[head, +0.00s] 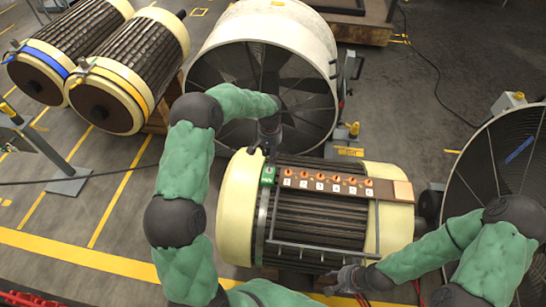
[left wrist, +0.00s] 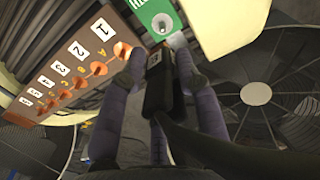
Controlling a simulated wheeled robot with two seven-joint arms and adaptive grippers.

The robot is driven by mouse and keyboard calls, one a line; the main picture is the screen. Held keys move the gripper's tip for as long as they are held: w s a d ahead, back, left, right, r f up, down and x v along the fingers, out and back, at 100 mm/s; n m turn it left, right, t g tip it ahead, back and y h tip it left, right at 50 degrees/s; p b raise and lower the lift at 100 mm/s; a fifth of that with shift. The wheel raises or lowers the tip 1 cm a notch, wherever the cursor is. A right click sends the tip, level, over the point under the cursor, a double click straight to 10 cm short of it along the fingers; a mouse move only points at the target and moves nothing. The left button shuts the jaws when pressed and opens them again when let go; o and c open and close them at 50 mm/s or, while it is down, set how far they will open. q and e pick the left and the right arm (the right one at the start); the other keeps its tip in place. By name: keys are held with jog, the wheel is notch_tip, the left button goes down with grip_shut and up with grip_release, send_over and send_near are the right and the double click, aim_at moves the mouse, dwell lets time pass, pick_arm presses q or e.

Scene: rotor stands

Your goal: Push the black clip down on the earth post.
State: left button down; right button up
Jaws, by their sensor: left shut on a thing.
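The earth post (left wrist: 162,22) is a metal stud on a green plate (head: 268,175) at the left end of the brown terminal board (head: 325,187). In the left wrist view, my left gripper (left wrist: 168,68) is shut on the black clip (left wrist: 158,88), with fingers on both sides of it. The clip's metal end is close beside the post; I cannot tell if they touch. In the head view, my left gripper (head: 270,145) is just behind the green plate, and the clip is hard to make out. My right gripper (head: 345,281) is low, in front of the rotor; its finger opening is unclear.
The board has numbered orange terminals (left wrist: 98,69) and lies across the cream-ended rotor (head: 240,205). A grey rail (head: 320,247) runs along the rotor's front. A large fan housing (head: 265,30) stands behind, another fan (head: 500,170) at right. Two more rotors (head: 130,60) are at upper left.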

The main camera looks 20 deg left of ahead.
aim_at(270, 168)
pick_arm(q)
jog(key=shift+f, duration=0.2)
jog(key=shift+f+b, duration=2.2)
jog(key=shift+f, duration=1.2)
jog(key=shift+f+b, duration=0.3)
jog(key=shift+f, duration=0.2)
jog(key=c, duration=0.8)
grip_release()
jog(key=shift+r, duration=0.1)
notch_tip(270, 168, up, 12)
jog(key=shift+f, duration=0.1)
